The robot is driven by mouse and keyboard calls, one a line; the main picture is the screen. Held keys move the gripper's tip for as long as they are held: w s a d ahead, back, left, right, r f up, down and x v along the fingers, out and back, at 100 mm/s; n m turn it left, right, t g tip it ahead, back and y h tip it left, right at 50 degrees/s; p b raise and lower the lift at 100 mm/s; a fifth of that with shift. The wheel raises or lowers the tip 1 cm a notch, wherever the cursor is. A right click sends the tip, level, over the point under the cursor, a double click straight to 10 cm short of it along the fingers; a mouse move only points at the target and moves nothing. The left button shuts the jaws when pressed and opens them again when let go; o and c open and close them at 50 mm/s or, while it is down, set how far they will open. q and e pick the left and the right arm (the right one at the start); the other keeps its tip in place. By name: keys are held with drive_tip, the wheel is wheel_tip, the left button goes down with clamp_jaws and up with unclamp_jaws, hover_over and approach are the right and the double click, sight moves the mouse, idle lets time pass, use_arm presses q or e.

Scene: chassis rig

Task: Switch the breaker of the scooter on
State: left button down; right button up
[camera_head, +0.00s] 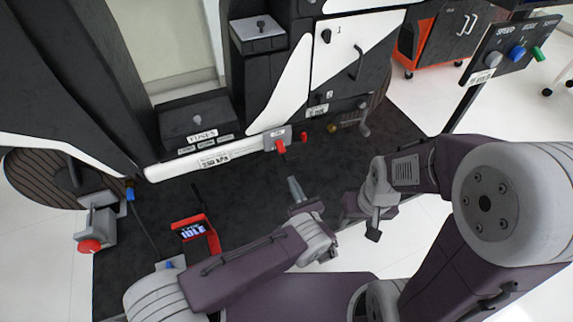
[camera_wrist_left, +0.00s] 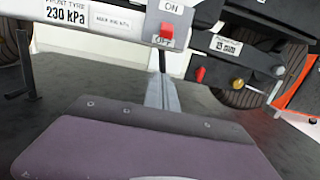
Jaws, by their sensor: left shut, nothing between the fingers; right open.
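The breaker (camera_head: 278,138) is a small grey box on the scooter's lower white rail, with a red lever (camera_head: 280,147). In the left wrist view the breaker (camera_wrist_left: 188,20) has ON printed above and OFF below. Its red lever (camera_wrist_left: 167,31) points down beside OFF. My left gripper (camera_head: 293,184) is shut and empty, below the breaker and pointing up at it. In the left wrist view its fingertips (camera_wrist_left: 162,80) are just under the lever; contact cannot be made out. My right gripper (camera_head: 374,224) is open at the mat's right front, away from the breaker.
A red knob (camera_head: 304,136) and a brass fitting (camera_head: 332,127) lie right of the breaker. A switch panel (camera_head: 515,50) is at upper right. The dark mat (camera_head: 240,195) is clear between.

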sight(280, 147)
use_arm(q)
drive_tip(key=f+b+x, duration=0.1)
drive_tip(key=b+x, duration=0.3)
drive_tip(key=x, duration=0.6)
drive_tip(key=r, duration=0.1)
drive_tip(key=s+r, duration=0.1)
drive_tip(key=r, duration=0.1)
drive_tip(key=s+r, duration=0.1)
drive_tip(key=shift+d+r, duration=0.3)
